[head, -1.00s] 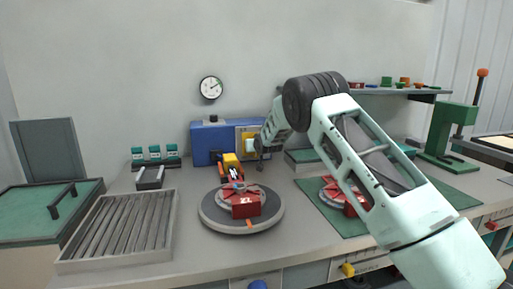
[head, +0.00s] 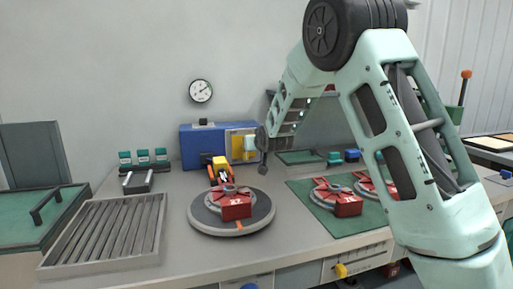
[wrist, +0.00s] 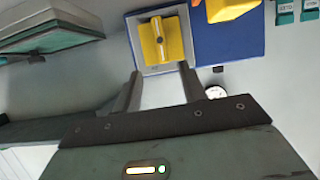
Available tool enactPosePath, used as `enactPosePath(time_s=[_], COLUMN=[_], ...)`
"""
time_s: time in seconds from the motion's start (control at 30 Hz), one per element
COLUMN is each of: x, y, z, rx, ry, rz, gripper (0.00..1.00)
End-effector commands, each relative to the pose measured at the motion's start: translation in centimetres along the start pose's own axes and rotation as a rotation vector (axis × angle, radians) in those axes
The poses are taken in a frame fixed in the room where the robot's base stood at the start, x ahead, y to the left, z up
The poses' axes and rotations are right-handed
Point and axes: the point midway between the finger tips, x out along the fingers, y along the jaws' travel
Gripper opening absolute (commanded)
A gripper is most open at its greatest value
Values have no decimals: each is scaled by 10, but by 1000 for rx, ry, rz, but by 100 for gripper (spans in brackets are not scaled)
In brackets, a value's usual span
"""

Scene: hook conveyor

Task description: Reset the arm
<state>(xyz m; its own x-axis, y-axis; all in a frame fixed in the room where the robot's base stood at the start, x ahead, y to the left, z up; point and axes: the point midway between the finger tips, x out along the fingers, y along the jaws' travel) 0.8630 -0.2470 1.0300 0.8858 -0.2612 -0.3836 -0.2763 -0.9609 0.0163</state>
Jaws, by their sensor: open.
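My arm is pale green with a dark round joint, and it bends high on the right of the head view. My gripper (head: 263,150) hangs at the end of the forearm, in front of the right end of the blue box (head: 198,148). In the wrist view my gripper (wrist: 159,72) is open, with two grey fingers apart and nothing between them. Beyond the fingertips are the box's blue side (wrist: 230,40) and a yellow block (wrist: 163,40) on a grey plate.
A round turntable (head: 203,219) bears a red part (head: 236,208). A green mat (head: 330,222) on the right holds more red parts. A slatted grey tray (head: 100,232) lies front left. A clock (head: 201,91) hangs on the wall.

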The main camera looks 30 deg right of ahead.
Motion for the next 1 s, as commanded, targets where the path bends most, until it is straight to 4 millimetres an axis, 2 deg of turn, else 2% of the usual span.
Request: enactPosePath(time_s=[0.17, 0.73, 0.77, 0.87, 0.97, 1.0], x=[-10, -13, -15, -33, -68, -86], y=[0, -4, -8, -37, -82, -102], z=[0, 1, 2, 10, 28, 37], rx=[0, 0, 0, -3, -20, -34], ry=[0, -9, -17, -78, -188, -241], rz=[0, -7, -15, -67, -154, -194], gripper=[42, 42, 42, 42, 42, 42])
